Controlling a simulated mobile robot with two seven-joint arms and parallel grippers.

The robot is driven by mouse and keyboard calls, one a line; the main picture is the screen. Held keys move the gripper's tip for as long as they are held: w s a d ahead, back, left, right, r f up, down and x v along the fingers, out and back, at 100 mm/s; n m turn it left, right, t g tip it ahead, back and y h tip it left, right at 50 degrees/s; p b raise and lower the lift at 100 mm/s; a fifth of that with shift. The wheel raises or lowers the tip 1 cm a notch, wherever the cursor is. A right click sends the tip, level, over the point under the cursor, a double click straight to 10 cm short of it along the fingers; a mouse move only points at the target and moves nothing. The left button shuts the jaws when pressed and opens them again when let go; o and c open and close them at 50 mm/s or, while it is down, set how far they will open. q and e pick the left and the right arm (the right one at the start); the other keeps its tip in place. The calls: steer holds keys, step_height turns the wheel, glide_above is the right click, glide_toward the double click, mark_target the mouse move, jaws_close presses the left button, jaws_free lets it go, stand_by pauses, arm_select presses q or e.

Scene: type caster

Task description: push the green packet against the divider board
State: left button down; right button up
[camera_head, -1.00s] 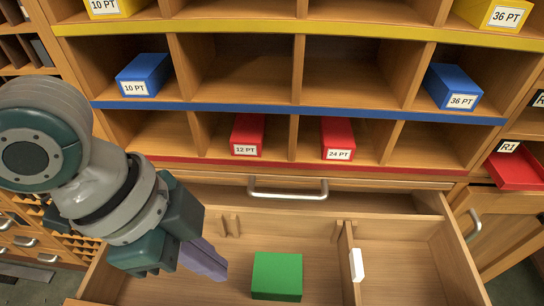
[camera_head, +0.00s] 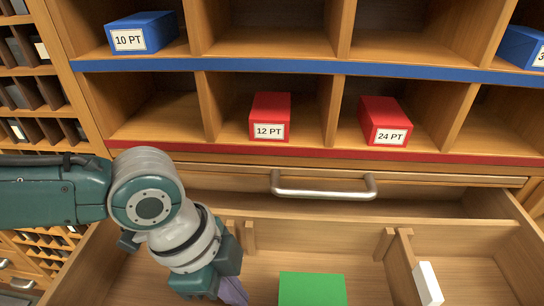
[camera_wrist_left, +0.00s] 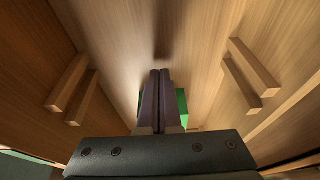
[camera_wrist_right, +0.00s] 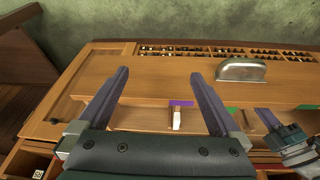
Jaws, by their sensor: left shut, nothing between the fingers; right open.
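The green packet (camera_head: 312,289) lies in the open drawer, cut off by the bottom edge of the head view. The divider board (camera_head: 402,270), with a white tag (camera_head: 428,284), stands to its right, with a gap of bare drawer floor between. My left gripper (camera_head: 234,293) is shut and empty, pointing down into the drawer left of the packet. In the left wrist view its closed fingers (camera_wrist_left: 160,92) partly hide the green packet (camera_wrist_left: 182,106); contact cannot be told. My right gripper (camera_wrist_right: 163,84) is open and empty above the furniture, out of the head view.
The drawer front handle (camera_head: 323,188) and shelf bays stand behind. Red boxes marked 12 PT (camera_head: 269,117) and 24 PT (camera_head: 385,121) and a blue 10 PT box (camera_head: 141,32) sit in bays. Small wooden slot posts (camera_head: 250,236) stick out from the drawer wall.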

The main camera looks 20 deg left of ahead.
mark_target(327, 299)
arm_select(q)
steer(key=shift+w+d+r, duration=0.1)
steer(key=shift+w+d, duration=0.2)
steer(key=shift+d, duration=0.65)
steer(key=shift+w+d, duration=0.3)
steer(key=shift+d, duration=0.65)
steer(key=d, duration=0.2)
steer(key=w+d+b, duration=0.1)
steer(key=d, duration=0.2)
steer(key=w+d+b, duration=0.1)
steer(key=d, duration=0.1)
steer(key=shift+d, duration=0.3)
steer(key=shift+w+d, duration=0.1)
steer(key=shift+d, duration=0.05)
